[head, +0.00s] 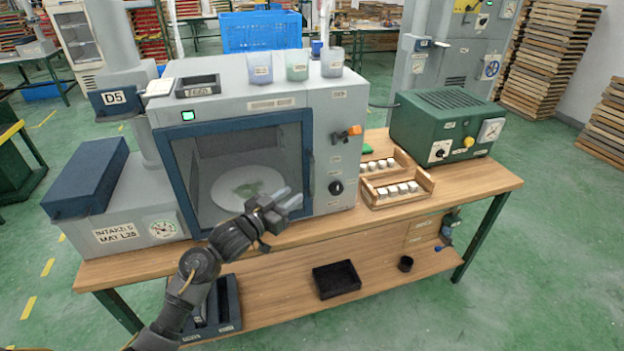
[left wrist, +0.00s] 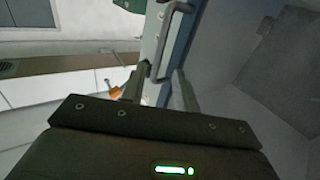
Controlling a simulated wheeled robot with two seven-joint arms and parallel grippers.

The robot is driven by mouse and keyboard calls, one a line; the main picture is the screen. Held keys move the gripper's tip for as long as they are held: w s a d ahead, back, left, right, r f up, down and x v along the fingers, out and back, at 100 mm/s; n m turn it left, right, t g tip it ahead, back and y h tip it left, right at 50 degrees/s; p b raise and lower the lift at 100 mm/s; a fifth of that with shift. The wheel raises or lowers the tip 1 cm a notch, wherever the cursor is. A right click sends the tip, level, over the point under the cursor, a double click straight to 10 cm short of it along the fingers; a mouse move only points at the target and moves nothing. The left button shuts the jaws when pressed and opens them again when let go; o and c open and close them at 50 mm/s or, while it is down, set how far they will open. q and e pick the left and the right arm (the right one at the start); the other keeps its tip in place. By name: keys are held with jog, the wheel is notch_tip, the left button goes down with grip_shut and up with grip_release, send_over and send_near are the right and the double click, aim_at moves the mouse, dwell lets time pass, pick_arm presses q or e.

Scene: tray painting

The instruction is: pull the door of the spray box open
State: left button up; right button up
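The spray box (head: 325,115) is a grey cabinet on the wooden bench. Its door (head: 180,190) has a dark blue frame and a glass pane and looks closed against the front. A dark upright handle (head: 311,172) is on the door's right side; it shows large in the left wrist view (left wrist: 172,38). Behind the glass is a pale round plate (head: 225,190) with something green on it. My left gripper (head: 292,198) is in front of the door's lower right, fingers apart and empty. In the left wrist view the fingers (left wrist: 161,88) point toward the handle's near end; contact is unclear. My right gripper is out of view.
An orange knob (head: 354,131) and a black knob (head: 336,187) sit right of the door. Three cups (head: 297,66) stand on top of the box. A wooden rack (head: 410,197) and a green unit (head: 445,120) are to the right. A black tray (head: 336,280) lies on the lower shelf.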

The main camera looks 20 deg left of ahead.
pick_arm(q)
jog(key=p, duration=0.2)
send_over(312, 196)
jog(key=shift+w, duration=0.4)
jog(key=shift+c, duration=0.2)
grip_shut()
